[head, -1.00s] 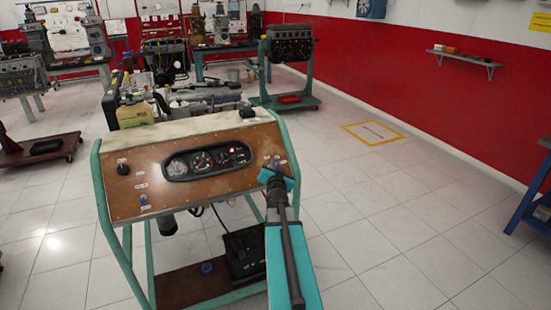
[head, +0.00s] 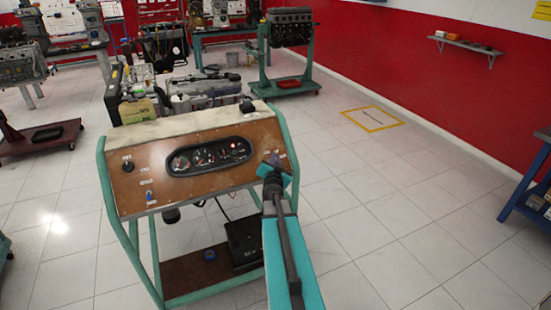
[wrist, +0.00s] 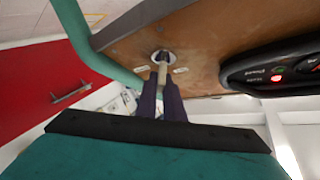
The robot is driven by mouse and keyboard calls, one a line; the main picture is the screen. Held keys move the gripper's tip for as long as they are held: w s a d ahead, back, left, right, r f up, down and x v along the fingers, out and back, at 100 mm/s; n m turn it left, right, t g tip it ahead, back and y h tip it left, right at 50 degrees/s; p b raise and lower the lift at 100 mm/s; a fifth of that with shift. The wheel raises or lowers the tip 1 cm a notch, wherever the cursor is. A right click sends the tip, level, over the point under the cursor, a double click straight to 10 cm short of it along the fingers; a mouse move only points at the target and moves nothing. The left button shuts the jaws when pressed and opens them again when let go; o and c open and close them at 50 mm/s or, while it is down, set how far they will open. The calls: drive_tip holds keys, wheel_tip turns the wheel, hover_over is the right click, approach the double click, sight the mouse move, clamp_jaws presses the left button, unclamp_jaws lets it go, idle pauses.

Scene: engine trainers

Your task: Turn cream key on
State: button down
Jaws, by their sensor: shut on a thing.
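The cream key (wrist: 162,72) sticks out of a round lock (wrist: 163,56) on the brown instrument panel (head: 130,190), as the wrist view shows. My gripper (wrist: 161,88) is shut on the key, with its two dark fingers on either side of it. In the head view my gripper (head: 271,162) is at the right end of the panel and hides the key and lock. A red lamp is lit on the black gauge cluster (head: 208,155), and it also shows in the wrist view (wrist: 277,77).
The panel stands on a green tubular frame (head: 106,215) with an engine behind it. A black battery (head: 243,240) sits low in the frame. A black knob (head: 127,166) is at the panel's left. Open tiled floor lies to the right, before a red wall.

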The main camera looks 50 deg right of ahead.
drive_tip(key=shift+a+f, duration=0.1)
drive_tip(key=c, duration=1.9)
unclamp_jaws()
drive_tip(key=shift+s, duration=0.1)
drive_tip(key=shift+o, duration=0.2)
drive_tip(key=shift+a, duration=0.1)
